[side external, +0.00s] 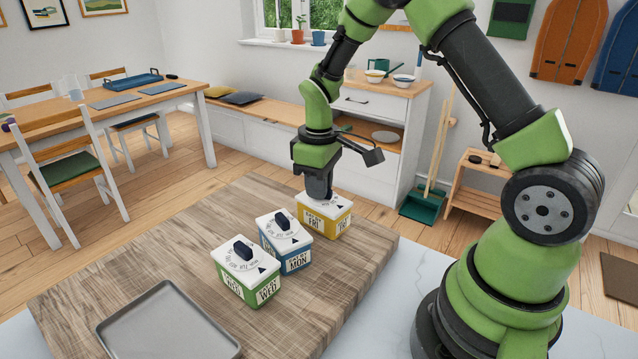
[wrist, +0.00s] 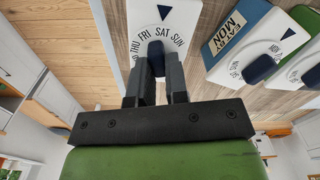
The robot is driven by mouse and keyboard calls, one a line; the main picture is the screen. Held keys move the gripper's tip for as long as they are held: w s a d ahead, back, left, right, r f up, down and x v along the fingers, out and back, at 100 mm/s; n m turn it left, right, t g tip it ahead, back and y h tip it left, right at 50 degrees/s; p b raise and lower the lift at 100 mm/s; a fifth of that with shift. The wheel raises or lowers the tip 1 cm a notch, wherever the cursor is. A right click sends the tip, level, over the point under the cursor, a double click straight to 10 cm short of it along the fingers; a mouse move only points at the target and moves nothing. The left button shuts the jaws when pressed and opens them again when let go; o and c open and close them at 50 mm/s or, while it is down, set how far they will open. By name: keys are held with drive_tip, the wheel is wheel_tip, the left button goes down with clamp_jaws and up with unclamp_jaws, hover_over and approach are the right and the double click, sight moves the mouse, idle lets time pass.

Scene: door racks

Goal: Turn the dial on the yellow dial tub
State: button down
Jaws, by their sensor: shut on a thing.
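The yellow dial tub (side external: 325,222) stands on the wooden board, at the far end of a row of tubs. Its front label reads FRI. Its white dial top shows in the wrist view (wrist: 170,18), with THU, FRI, SAT and SUN around a dark blue knob (wrist: 156,58). My gripper (side external: 318,194) points straight down over this tub. In the wrist view its two fingers (wrist: 157,75) are shut on the knob, one on each side. The fingers hide part of the knob and of the dial's lettering.
A blue tub (side external: 286,243) labelled MON stands close beside the yellow one, and a green tub (side external: 246,275) labelled WED stands nearer the camera. A grey tray (side external: 168,325) lies at the board's near left. The wooden board (side external: 130,252) is bare left of the tubs.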

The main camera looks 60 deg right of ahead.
drive_tip(key=c, duration=1.1)
unclamp_jaws()
